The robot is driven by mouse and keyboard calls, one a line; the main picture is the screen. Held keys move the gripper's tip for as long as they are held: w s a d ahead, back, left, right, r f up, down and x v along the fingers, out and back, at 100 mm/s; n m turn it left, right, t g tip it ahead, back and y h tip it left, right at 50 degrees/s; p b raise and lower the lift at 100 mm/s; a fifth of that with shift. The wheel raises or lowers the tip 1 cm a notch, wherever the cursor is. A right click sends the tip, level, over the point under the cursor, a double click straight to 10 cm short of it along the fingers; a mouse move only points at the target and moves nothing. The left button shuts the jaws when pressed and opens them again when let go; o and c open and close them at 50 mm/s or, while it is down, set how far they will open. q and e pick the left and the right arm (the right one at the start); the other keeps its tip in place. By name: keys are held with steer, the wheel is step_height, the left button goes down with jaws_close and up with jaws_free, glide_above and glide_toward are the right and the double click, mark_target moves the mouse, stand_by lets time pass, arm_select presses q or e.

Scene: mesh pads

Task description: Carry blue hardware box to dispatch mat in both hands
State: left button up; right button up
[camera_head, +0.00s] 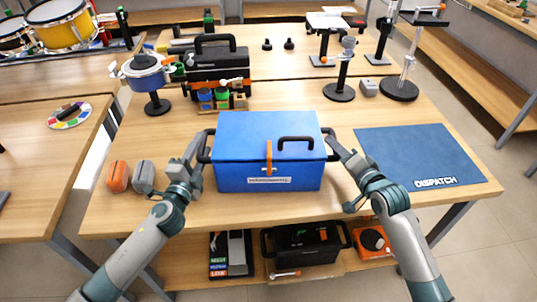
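The blue hardware box (235,173) stands upright near the middle of the table's front part, with a dark lid handle, an orange latch and a label on its front. It has a dark handle on each side. My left gripper (197,146) is at the left side handle, and my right gripper (338,147) is at the right side handle. Whether the fingers are closed around the handles is too small to tell. The blue dispatch mat (410,150) lies flat and bare to the right of the box, with white lettering at its front edge.
Orange and grey rounded items (118,176) lie left of my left gripper. Behind the box stand small coloured jars (222,98), a black case (218,65) and a dark stand (340,90). The table (160,130) is clear between box and mat, apart from my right arm.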

arm_select(q)
steer(key=shift+w+d, duration=0.1)
steer(key=shift+w, duration=0.45)
arm_select(e)
steer(key=shift+w+a+f, duration=0.1)
steer(key=shift+w+a, duration=0.1)
steer(key=shift+w, duration=0.3)
arm_select(q)
steer(key=shift+c, duration=0.6)
arm_select(e)
steer(key=shift+c, duration=0.6)
arm_select(q)
jaws_close()
arm_select(e)
jaws_close()
arm_select(q)
steer(key=shift+r, duration=0.2)
arm_select(e)
steer(key=shift+r, duration=0.2)
